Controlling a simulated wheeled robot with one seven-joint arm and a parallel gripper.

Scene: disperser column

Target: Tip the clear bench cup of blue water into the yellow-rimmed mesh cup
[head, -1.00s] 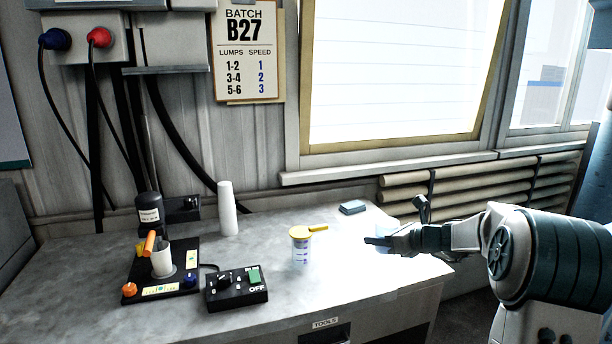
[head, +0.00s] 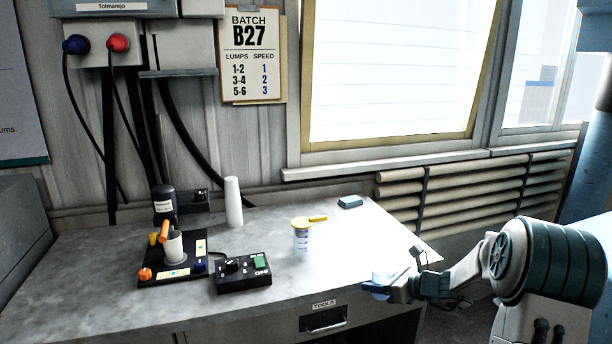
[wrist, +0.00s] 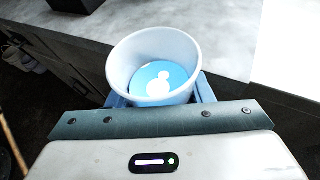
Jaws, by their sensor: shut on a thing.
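The bench cup (wrist: 155,72) is pale and translucent, with blue water (wrist: 160,78) in its lower part and bright glints on the surface. My gripper (wrist: 160,97) is shut on it, a finger at each side. In the head view, my gripper (head: 375,287) is at the bench's front right edge, with a faint bluish shape at its tip; the cup is hard to make out there. The yellow-rimmed mesh cup (head: 302,241) stands upright on the bench, left of and beyond my gripper. Its yellow handle points right. Its inside cannot be seen.
A black control box (head: 240,273) with a green button sits left of the mesh cup. Farther left is a black stand (head: 172,262) with a white cup. A white cylinder (head: 233,203) and blue-grey block (head: 350,202) stand behind. Bench between mesh cup and gripper is clear.

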